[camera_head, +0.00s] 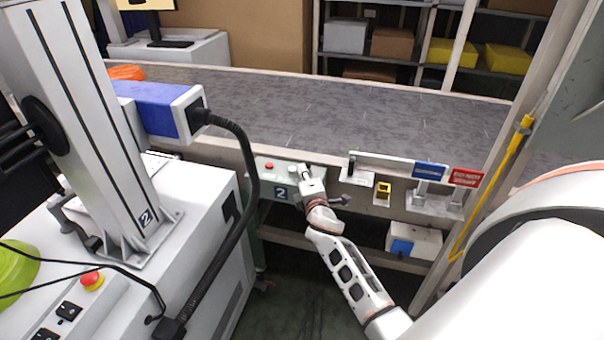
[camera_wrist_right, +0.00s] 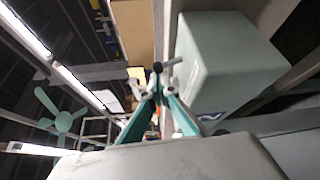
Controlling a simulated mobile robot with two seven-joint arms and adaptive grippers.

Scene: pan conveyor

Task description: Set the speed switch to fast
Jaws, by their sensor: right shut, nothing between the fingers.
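A pale control box (camera_head: 262,186) with a red button (camera_head: 269,166), a green button (camera_head: 292,168) and a "2" label is fixed to the near side of the conveyor. My right gripper (camera_head: 305,172) is shut and empty at the right end of this box and covers part of it. In the right wrist view its green fingers converge (camera_wrist_right: 158,72) close beside the box (camera_wrist_right: 240,60). A small grey lever (camera_wrist_right: 171,63), perhaps the speed switch, sticks out from the box beside the fingertips. I cannot tell whether they touch, nor read its setting. My left gripper is not in view.
The grey conveyor belt (camera_head: 340,112) runs behind the box. A black-handled part (camera_head: 351,166), a yellow-framed part (camera_head: 383,189) and blue and red signs (camera_head: 466,178) lie to the right. A white machine (camera_head: 190,225) with a black cable stands left.

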